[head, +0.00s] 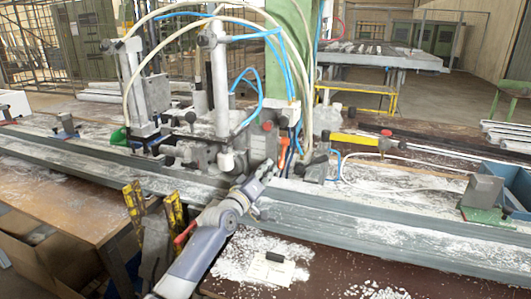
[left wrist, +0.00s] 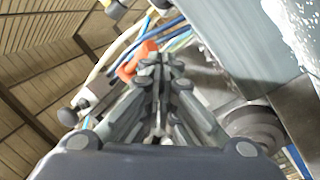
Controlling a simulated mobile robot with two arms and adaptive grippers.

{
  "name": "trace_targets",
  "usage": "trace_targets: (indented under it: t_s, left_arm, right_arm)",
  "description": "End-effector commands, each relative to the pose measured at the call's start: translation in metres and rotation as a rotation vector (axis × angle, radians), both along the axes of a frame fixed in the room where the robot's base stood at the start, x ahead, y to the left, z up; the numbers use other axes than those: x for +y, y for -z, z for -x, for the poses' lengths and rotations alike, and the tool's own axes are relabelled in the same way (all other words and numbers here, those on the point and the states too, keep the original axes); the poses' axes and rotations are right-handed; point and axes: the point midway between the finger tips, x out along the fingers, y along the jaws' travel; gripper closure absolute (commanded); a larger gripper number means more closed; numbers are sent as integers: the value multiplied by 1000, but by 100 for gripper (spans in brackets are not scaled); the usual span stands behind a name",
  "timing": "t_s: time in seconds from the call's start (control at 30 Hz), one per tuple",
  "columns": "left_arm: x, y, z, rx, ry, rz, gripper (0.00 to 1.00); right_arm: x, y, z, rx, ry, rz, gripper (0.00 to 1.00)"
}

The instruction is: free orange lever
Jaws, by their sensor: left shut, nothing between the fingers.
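The orange lever (head: 283,152) stands on the clamp machine in the middle of the head view, beside blue and dark hoses. In the left wrist view the orange lever (left wrist: 136,62) shows just left of the fingertips. My left gripper (head: 268,168) reaches up from the bottom of the head view, with its tips just below and left of the lever. In the left wrist view my left gripper (left wrist: 160,68) has its fingers closed together with nothing between them. I cannot tell whether the fingertips touch the lever. My right gripper is in neither view.
A long grey profile rail (head: 370,232) runs across the bench in front of the machine. Yellow-handled tools (head: 175,212) stand at the front edge. A grey block on a green base (head: 484,192) is at the right. Blue hoses (head: 262,38) arch overhead. White chips litter the bench.

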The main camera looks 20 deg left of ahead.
Motion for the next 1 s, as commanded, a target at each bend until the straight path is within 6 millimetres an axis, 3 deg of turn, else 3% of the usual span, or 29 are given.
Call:
trace_targets:
  t_s: [0.37, 0.8, 1.0]
  left_arm:
    - [3, 2, 13, 1, 1, 1, 100]
    - [18, 12, 84, 2, -1, -1, 100]
    - [23, 14, 107, 3, 0, -1, 100]
  right_arm:
    - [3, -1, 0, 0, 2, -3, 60]
    - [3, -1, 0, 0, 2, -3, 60]
    - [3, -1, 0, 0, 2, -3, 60]
